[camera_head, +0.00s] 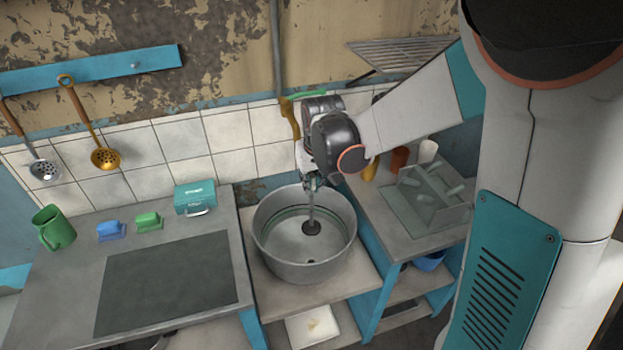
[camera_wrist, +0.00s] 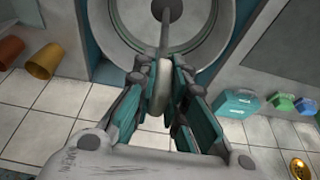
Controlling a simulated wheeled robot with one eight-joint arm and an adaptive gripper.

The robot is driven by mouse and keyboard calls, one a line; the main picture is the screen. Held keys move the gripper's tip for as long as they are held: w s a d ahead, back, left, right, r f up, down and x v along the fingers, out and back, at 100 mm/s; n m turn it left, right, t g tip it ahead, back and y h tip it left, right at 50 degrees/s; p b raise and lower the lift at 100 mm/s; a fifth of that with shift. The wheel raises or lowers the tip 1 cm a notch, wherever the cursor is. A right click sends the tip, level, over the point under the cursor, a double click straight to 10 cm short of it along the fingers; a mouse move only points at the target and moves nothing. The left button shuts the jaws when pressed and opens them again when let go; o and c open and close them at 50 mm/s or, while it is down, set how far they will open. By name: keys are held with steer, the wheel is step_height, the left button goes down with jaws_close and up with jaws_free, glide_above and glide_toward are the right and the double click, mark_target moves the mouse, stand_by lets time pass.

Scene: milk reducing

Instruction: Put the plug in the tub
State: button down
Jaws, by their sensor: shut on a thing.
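The tub (camera_head: 304,272) is a round grey metal basin on a stand between two counters. It also fills the top of the wrist view (camera_wrist: 122,38). The plug (camera_head: 311,228) is a dark round disc on a thin stem, seen within the tub's rim over its floor. I cannot tell whether the disc touches the floor. My gripper (camera_head: 312,182) is above the tub's far part, pointing down. In the wrist view my gripper (camera_wrist: 160,72) is shut on the plug's pale upper end (camera_wrist: 160,98), with the stem running to the dark disc (camera_wrist: 169,10).
The left counter holds a green mug (camera_head: 54,228), a blue block (camera_head: 111,230), a green block (camera_head: 148,221) and a teal box (camera_head: 195,198). A dish rack (camera_head: 436,195) stands on the right counter. Ladles hang on the tiled wall behind. The left counter's front is clear.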

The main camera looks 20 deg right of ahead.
mark_target(312, 209)
steer(key=shift+f+b, duration=6.65)
steer(key=shift+f, duration=2.55)
steer(key=shift+f+b, duration=0.3)
steer(key=shift+f, duration=0.2)
steer(key=c, duration=1.5)
jaws_free()
steer(key=shift+c, duration=0.2)
steer(key=shift+o, duration=0.5)
steer(key=o, duration=0.5)
steer(key=shift+r+p, duration=2.75)
steer(key=shift+r, duration=1.05)
